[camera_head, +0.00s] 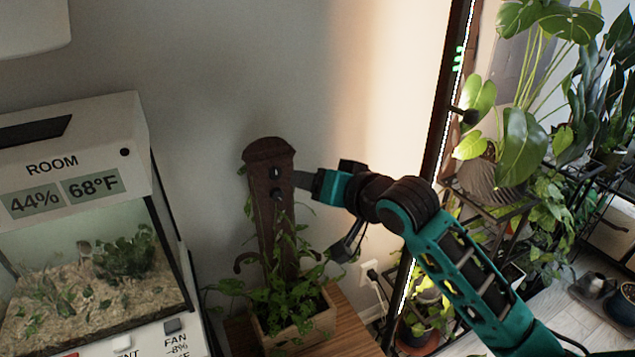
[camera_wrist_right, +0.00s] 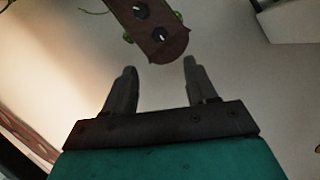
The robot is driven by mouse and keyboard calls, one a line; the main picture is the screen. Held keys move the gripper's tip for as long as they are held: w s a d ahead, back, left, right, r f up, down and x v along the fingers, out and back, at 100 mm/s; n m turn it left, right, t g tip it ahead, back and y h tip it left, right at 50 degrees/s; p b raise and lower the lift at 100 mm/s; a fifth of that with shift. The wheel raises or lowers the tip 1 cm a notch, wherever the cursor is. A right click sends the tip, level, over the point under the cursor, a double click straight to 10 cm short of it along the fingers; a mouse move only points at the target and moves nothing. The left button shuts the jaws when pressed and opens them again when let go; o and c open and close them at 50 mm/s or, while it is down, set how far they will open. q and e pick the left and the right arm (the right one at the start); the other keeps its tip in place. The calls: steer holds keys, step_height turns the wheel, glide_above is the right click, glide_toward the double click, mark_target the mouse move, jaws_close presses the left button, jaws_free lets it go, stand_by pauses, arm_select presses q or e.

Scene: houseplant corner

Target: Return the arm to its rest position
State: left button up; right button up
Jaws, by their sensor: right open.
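My right arm (camera_head: 460,270) reaches in from the lower right in the head view, teal with dark joints. My right gripper (camera_head: 302,181) is at its far end, close to the upper part of a brown post (camera_head: 268,215); I cannot tell in the head view whether they touch. In the wrist view my right gripper (camera_wrist_right: 160,68) has its fingers apart with nothing between them. The post's top end (camera_wrist_right: 152,28) shows just beyond the fingertips there, with a visible gap. My left gripper is not in view.
The post stands in a planter (camera_head: 300,335) with leafy vines on a wooden surface (camera_head: 345,325). A glass terrarium (camera_head: 85,250) with a ROOM display stands at left. A dark frame with a light strip (camera_head: 432,150) and potted plants (camera_head: 520,145) are at right.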

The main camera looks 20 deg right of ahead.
steer(key=shift+f, duration=0.1)
stand_by(0.3)
steer(key=s+a+f+n+g, duration=0.1)
steer(key=s+a+f+n, duration=0.1)
steer(key=s+f, duration=0.8)
steer(key=s+a+f+n+g+h, duration=0.1)
steer(key=s+f+n, duration=0.3)
steer(key=s+f, duration=0.6)
step_height(320, 180, down, 8)
steer(key=shift+s+a+f+g, duration=0.15)
steer(key=shift+s+a+g, duration=0.25)
steer(key=shift+a, duration=0.2)
